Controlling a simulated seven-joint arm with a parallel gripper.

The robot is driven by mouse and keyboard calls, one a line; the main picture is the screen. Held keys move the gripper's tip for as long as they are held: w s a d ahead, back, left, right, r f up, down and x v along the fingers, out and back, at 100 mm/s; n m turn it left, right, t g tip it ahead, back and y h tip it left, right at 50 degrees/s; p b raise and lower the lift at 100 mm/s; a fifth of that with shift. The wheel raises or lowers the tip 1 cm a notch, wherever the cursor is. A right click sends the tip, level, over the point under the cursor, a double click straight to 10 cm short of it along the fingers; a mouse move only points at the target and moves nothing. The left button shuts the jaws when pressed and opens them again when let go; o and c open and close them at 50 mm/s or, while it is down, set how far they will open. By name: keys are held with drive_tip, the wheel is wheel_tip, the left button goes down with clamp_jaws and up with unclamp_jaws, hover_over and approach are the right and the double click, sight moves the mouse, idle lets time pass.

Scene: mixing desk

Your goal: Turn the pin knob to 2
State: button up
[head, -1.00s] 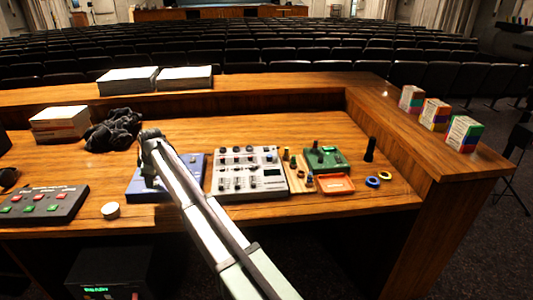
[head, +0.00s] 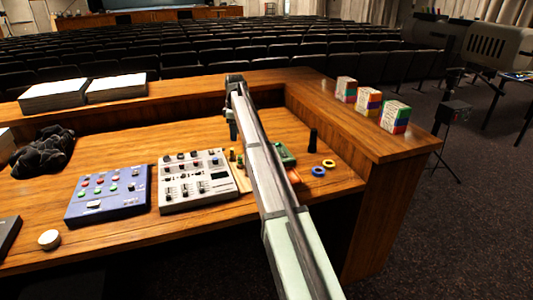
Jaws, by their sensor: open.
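I cannot make out which control is the pin knob; the knobs are too small to read. The grey mixer panel (head: 167,201) lies mid-desk with several knobs and sliders. The blue panel (head: 75,212) with coloured buttons lies to its left. To the mixer's right, a wooden peg board (head: 242,181) and a green device (head: 287,158) are partly hidden behind my arm. My gripper (head: 233,132) hangs above the desk, beyond the peg board in the picture, apart from the panels. It is open and small in view; nothing shows in it.
Small boxes (head: 368,101) stand on the raised right ledge. A black crumpled cloth (head: 42,152) lies left.

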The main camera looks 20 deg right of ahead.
drive_tip(key=s+d+r+m, duration=0.1)
drive_tip(key=s+d+r, duration=0.1)
drive_tip(key=d, duration=1.1)
drive_tip(key=shift+g, duration=0.4)
drive_tip(key=f, duration=1.3)
drive_tip(key=shift+s+a+f, duration=0.2)
drive_tip(key=shift+s+a, duration=0.05)
clamp_jaws()
